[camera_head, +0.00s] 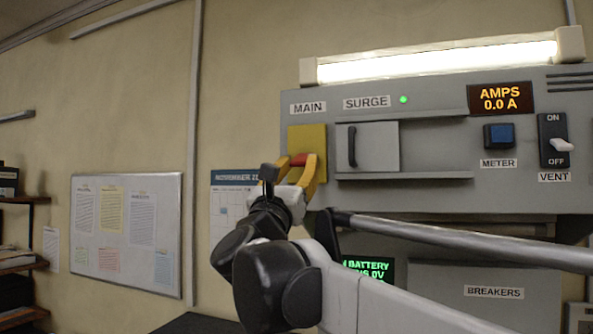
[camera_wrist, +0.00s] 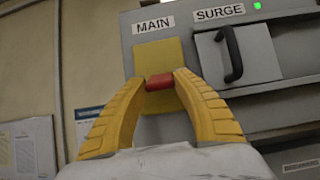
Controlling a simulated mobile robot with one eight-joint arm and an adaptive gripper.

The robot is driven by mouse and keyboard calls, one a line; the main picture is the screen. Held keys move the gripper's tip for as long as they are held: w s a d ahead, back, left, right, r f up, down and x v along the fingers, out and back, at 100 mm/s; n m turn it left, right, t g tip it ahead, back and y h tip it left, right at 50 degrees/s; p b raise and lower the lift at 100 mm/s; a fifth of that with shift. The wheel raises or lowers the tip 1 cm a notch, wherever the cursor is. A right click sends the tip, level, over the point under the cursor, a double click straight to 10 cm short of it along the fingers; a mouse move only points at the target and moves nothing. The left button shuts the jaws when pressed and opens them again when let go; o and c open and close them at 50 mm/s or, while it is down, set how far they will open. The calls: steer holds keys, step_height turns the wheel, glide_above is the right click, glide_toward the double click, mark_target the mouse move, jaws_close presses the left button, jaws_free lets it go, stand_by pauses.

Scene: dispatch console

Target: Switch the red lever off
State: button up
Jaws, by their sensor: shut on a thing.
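The red lever (camera_wrist: 159,82) sits in front of a yellow plate (camera_wrist: 158,56) under the MAIN label. My gripper (camera_wrist: 160,84) has yellow fingers and is shut on the lever's red grip, with one finger on each side. In the head view the red lever (camera_head: 298,160) shows between the fingertips of my gripper (camera_head: 300,166), low on the yellow plate (camera_head: 307,138). The lever's arm behind the red grip is hidden.
Right of the plate, the SURGE panel (camera_head: 379,147) has a black handle (camera_head: 352,146) close to my fingers. A METER button (camera_head: 499,135) and a VENT switch (camera_head: 556,143) are farther right. The AMPS display (camera_head: 499,98) reads 0.0 A.

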steer(key=shift+w+t, duration=0.1)
steer(key=shift+t, duration=0.3)
steer(key=o, duration=1.2)
steer(key=shift+w+d+f, duration=0.1)
steer(key=v, duration=1.2)
